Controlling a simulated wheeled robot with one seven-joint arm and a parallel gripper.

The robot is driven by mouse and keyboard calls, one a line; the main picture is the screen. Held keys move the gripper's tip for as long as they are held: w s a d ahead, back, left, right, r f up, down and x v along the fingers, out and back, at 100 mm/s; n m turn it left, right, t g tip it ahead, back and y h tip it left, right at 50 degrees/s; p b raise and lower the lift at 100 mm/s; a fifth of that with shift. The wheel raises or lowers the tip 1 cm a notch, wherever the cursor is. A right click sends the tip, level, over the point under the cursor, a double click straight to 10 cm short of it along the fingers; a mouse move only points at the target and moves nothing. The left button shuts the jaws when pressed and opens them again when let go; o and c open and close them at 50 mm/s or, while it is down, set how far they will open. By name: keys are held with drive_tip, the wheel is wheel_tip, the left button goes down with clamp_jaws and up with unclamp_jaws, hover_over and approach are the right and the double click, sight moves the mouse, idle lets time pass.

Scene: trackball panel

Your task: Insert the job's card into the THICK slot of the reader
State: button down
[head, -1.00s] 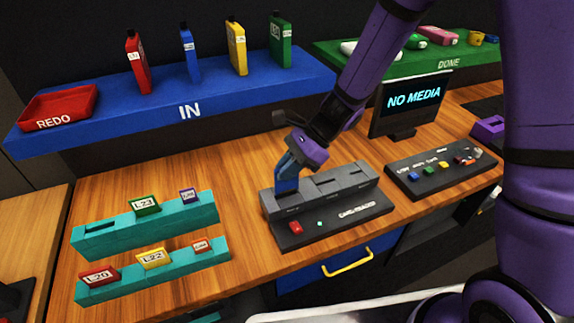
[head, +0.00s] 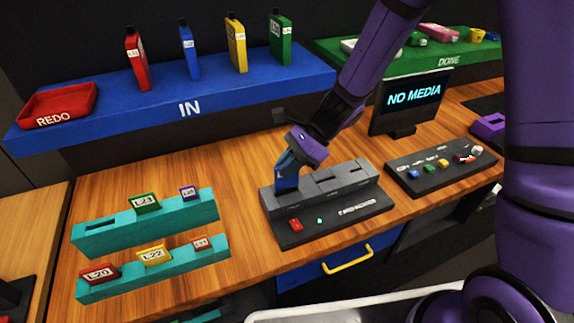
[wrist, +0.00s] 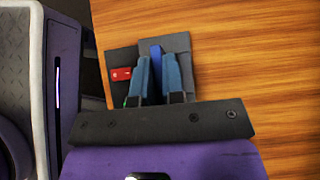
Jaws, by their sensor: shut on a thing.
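The dark grey card reader (head: 372,197) sits on the wooden bench, with slots along its raised back block and a red button (head: 295,225) in front. My gripper (head: 287,180) is at the left end of that block, pointing down. In the wrist view my gripper (wrist: 157,72) is shut on a blue card (wrist: 155,50), which stands between its two fingers. The card's lower edge is hidden, so I cannot tell how deep it sits in the left slot. The other slots look empty. The screen (head: 414,95) reads NO MEDIA.
Teal racks (head: 150,236) with labelled cards stand at the left. A blue IN shelf (head: 230,95) holds upright cartridges and a red REDO tray (head: 58,105). A button panel (head: 440,172) lies right of the reader. The green DONE shelf (head: 400,66) is behind. Bare bench lies left of the reader.

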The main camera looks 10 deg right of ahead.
sight(279, 191)
drive_tip(key=shift+f, duration=2.75)
drive_tip(key=c, duration=1.1)
unclamp_jaws()
drive_tip(key=shift+c, duration=0.2)
drive_tip(key=v, duration=1.1)
drive_tip(key=s+d+r+n+t+h, duration=0.3)
drive_tip(key=s+d+r+n, duration=0.4)
drive_tip(key=s+r, duration=0.3)
drive_tip(key=s+d+r+n+t+h, duration=0.4)
drive_tip(key=s+d+r+n, duration=0.3)
drive_tip(key=s+d+r, duration=0.3)
wheel_tip(279, 191, up, 5)
drive_tip(key=shift+s+f+n+t+h, duration=0.2)
drive_tip(key=shift+s+n+t+h, duration=0.15)
drive_tip(key=shift+h, duration=0.45)
